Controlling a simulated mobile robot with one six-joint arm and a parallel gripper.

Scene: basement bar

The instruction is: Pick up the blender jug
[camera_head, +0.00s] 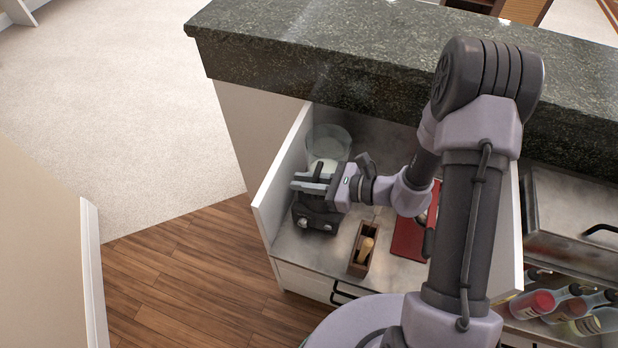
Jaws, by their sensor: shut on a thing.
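The blender jug (328,143) is a clear, see-through vessel in the left part of an open drawer (283,193), near the bar counter. My gripper (314,180) reaches in from the right and is shut on the jug; the jaws hide the exact place of contact. The dark blender base (316,217) with light knobs shows just in front of and below the jaws. Whether the jug is seated on the base or apart from it cannot be told.
A small wooden box (362,249) and a red board (410,235) lie in the drawer to the right. The dark stone counter (300,60) rises behind the drawer. Several bottles (570,305) stand at the lower right. Open wood floor (170,275) lies left.

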